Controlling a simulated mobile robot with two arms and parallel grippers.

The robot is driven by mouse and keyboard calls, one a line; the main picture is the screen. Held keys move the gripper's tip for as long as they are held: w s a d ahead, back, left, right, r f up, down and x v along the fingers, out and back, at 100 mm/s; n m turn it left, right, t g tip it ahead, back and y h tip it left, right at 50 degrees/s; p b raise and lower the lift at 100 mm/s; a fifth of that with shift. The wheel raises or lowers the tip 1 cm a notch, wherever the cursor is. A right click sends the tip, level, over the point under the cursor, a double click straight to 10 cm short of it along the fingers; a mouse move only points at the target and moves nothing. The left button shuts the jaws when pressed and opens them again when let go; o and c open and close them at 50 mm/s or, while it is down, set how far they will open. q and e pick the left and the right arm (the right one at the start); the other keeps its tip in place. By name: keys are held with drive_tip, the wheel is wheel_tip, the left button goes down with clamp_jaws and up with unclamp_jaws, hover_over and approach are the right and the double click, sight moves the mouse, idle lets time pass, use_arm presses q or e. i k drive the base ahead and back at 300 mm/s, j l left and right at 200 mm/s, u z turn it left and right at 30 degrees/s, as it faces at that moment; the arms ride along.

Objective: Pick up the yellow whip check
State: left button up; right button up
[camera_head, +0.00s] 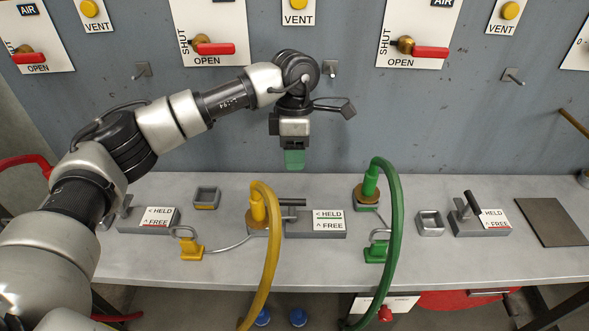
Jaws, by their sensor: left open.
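The yellow whip check (191,250) lies on the grey bench, left of the yellow hose (266,240). It has a yellow block with a grey metal loop on top, and a thin grey cable runs right from it toward the yellow hose's coupling. My left gripper (294,160) points down with green-tipped fingers, above the back of the bench, to the right of the yellow whip check and behind it. It is open, apart from the whip check, and nothing shows in it. My right gripper is not in view.
The green hose (391,230) arches up at the right, beside a green whip check (376,250). Held/free clamp blocks (313,226) and small square sockets (207,196) stand along the bench. A panel wall with red-handled valves (215,47) and hooks rises behind. A dark plate (551,222) lies far right.

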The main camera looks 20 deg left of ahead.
sight(190, 252)
drive_tip(key=u, duration=1.4)
